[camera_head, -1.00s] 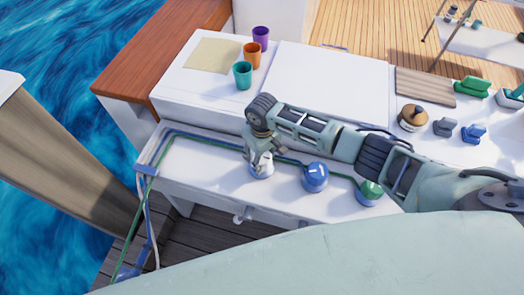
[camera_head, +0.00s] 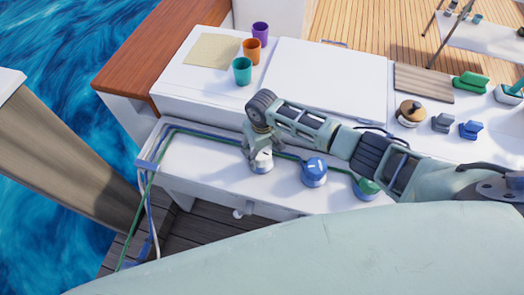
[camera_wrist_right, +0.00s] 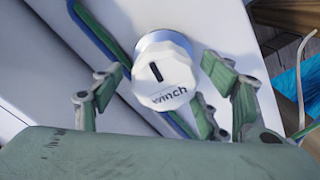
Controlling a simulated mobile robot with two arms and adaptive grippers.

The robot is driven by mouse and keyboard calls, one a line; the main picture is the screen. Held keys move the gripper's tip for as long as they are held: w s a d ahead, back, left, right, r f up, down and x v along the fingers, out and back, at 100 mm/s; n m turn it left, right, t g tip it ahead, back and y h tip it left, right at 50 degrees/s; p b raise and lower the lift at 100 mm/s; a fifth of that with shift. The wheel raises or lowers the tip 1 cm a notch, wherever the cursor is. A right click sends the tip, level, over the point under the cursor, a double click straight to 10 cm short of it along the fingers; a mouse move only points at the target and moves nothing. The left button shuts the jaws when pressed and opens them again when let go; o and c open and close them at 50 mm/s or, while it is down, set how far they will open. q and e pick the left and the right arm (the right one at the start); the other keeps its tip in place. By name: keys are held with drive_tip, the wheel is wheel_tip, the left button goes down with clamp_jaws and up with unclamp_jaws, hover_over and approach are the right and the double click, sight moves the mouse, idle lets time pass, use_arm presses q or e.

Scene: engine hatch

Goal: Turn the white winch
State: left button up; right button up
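The white winch (camera_head: 261,161) is a white knob on the lower white ledge, left of a blue knob. In the right wrist view the knob (camera_wrist_right: 166,74) shows its "winch" label and a dark slot mark. My right gripper (camera_head: 258,150) is above it, pointing down. Its fingers (camera_wrist_right: 160,98) are spread on both sides of the knob, with a visible gap on the left. Whether the right fingers touch it, I cannot tell. The knob's far side is partly hidden in the head view. My left gripper is not in view.
A blue knob (camera_head: 314,171) and a green knob (camera_head: 366,188) stand to the right on the ledge. Blue and green lines (camera_head: 200,135) run along it. Teal (camera_head: 242,70), orange (camera_head: 252,50) and purple (camera_head: 260,33) cups stand on the upper white surface behind.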

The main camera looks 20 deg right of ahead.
sight(262, 152)
drive_tip(key=shift+a, duration=0.1)
drive_tip(key=shift+r, duration=0.1)
wheel_tip(262, 152, up, 12)
idle(0.5)
drive_tip(key=shift+s+f, duration=0.1)
drive_tip(key=shift+f, duration=0.1)
idle(0.3)
